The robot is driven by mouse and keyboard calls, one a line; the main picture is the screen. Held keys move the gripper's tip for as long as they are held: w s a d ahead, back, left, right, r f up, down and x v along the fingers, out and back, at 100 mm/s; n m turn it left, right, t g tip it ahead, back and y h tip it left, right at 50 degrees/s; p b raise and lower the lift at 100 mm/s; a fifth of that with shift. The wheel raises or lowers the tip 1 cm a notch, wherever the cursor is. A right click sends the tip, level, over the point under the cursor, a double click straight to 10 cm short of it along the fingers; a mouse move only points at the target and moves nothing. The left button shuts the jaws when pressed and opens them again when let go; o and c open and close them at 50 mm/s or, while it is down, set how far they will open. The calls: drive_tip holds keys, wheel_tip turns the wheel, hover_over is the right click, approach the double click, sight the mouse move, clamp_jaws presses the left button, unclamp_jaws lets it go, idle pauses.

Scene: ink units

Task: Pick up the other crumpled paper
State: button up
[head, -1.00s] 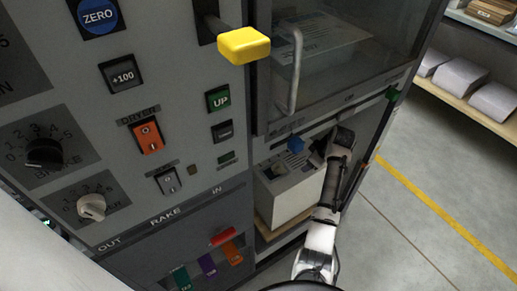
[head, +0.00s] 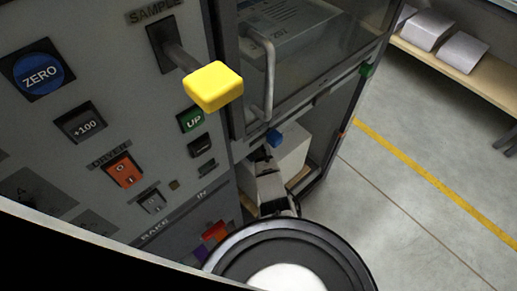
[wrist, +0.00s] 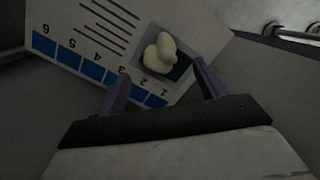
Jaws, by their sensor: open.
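My gripper (wrist: 160,69) is open in the wrist view, its two dark fingers apart with nothing held between them. Ahead of the fingers is a white printed sheet (wrist: 93,22) with dark lines and a row of blue numbered boxes. A pale, lumpy, rounded shape (wrist: 160,54) shows on a dark square of this sheet, ahead of the gap between the fingers. I cannot tell whether it is printed or a crumpled paper. In the head view, my arm reaches towards a white stack (head: 293,150) in the lower bay; the fingertips are not clear there.
A grey control panel with a yellow knob (head: 213,86) stands at left. A metal handle (head: 264,75) is on the glazed door above the bay. A small blue part (head: 274,138) is near the stack. Floor at right is clear; a shelf (head: 470,75) holds paper stacks.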

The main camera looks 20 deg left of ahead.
drive_tip(key=f, duration=0.2)
drive_tip(key=d+f+p, duration=0.1)
drive_tip(key=f, duration=0.2)
drive_tip(key=shift+d+f, duration=0.15)
drive_tip(key=shift+f, duration=0.1)
drive_tip(key=shift+c, duration=0.4)
drive_tip(key=c, duration=1)
